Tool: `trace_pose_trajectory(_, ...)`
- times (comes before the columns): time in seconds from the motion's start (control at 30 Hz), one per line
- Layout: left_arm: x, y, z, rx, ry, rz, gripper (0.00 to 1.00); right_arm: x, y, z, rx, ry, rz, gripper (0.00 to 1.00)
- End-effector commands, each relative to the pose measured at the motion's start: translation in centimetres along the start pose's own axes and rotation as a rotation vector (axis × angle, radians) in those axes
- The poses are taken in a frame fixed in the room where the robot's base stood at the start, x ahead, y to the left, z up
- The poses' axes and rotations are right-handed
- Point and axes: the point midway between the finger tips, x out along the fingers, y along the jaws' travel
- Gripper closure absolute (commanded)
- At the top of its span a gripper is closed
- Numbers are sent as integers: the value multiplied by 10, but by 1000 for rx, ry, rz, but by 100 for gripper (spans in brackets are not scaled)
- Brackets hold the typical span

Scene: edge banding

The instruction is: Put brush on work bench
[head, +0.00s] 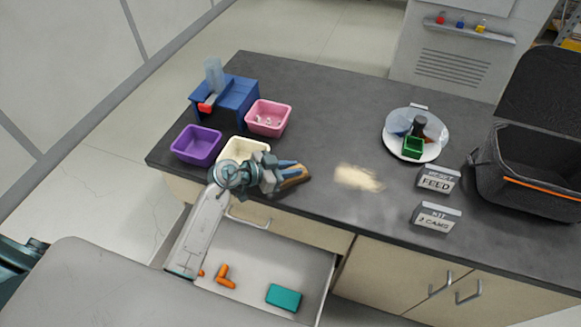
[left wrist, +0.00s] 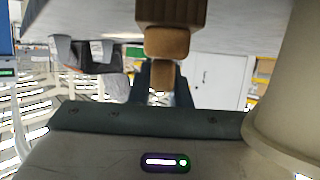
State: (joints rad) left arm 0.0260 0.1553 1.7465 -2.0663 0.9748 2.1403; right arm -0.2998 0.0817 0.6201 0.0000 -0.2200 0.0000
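The brush (head: 297,180), a tan wooden piece, shows at the fingertips of my left gripper (head: 289,169), at the front part of the dark work bench top (head: 320,125). In the left wrist view, the brush's brown wooden body (left wrist: 168,42) runs down between the dark fingers (left wrist: 163,85), which are shut on it. The bench surface (left wrist: 80,15) fills the top of that view. The brush is at or very near the bench top; I cannot tell if it touches. Its bristles are not clearly visible. My right gripper is not in view.
A pale dust patch (head: 358,178) lies right of the brush. Purple (head: 197,146), cream (head: 232,150) and pink (head: 268,118) bins stand left. An open drawer (head: 255,262) below holds orange pieces and a teal box (head: 284,297). Two signs (head: 437,216) and a black bag (head: 528,165) stand right.

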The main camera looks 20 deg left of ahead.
Motion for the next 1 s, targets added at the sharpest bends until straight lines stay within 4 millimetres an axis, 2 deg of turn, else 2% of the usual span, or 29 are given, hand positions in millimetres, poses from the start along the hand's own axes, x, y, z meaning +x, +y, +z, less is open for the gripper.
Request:
trace_pose_trajectory(0.03, 0, 0, 0, -1, -1, 0, 74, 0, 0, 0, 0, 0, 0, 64)
trace_pose_trajectory(0.1, 0, 0, 0, 0, -1, 0, 62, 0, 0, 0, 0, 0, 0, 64)
trace_pose_trajectory(0.47, -3, 0, -1, 1, -2, 0, 62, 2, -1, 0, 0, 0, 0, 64)
trace_pose_trajectory(0.57, -15, -1, 0, 3, -3, -1, 62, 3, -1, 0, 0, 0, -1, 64)
trace_pose_trajectory(1.0, -95, 0, 0, 4, -6, 2, 62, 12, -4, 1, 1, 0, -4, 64)
